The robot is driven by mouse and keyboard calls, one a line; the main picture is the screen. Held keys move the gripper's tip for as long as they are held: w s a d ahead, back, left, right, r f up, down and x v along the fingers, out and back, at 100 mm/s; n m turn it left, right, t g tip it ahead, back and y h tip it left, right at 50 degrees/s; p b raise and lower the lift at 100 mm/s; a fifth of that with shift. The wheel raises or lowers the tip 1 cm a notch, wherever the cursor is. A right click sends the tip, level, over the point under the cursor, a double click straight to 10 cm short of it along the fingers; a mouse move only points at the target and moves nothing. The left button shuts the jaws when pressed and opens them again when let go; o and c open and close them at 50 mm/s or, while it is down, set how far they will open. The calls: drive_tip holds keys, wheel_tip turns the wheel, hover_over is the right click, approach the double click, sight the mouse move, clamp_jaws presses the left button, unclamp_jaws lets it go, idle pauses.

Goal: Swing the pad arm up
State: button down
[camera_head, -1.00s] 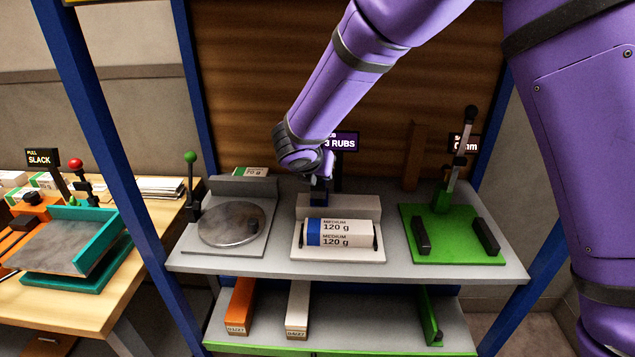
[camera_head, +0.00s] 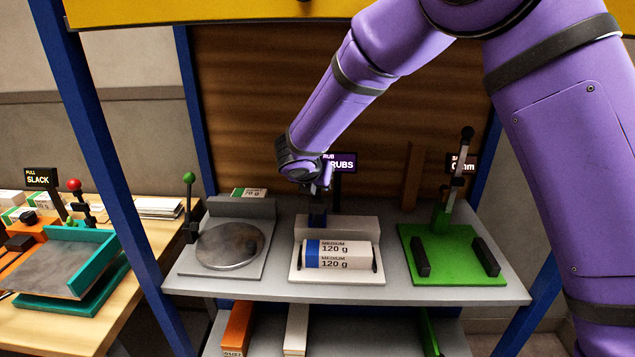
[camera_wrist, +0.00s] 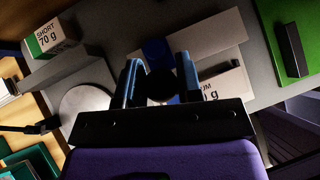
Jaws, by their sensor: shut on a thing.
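The middle station on the shelf is a white plate (camera_head: 300,272) with a raised white back block. A ream (camera_head: 337,255) marked MEDIUM 120 g lies on it, in front of the block. The ream (camera_wrist: 222,92) shows partly behind the right finger. The fingers and my wrist hide much of the pad arm.
Left of the station is a round metal plate (camera_head: 229,246) with a green-knobbed lever (camera_head: 189,205). To the right is a green fixture (camera_head: 450,268) with black blocks and an upright lever (camera_head: 457,180). A sign (camera_head: 342,163) stands behind my gripper.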

drive_tip(key=c, duration=0.8)
unclamp_jaws()
drive_tip(key=v, duration=1)
drive_tip(key=shift+s+a+r, duration=0.15)
drive_tip(key=shift+s+r, duration=0.05)
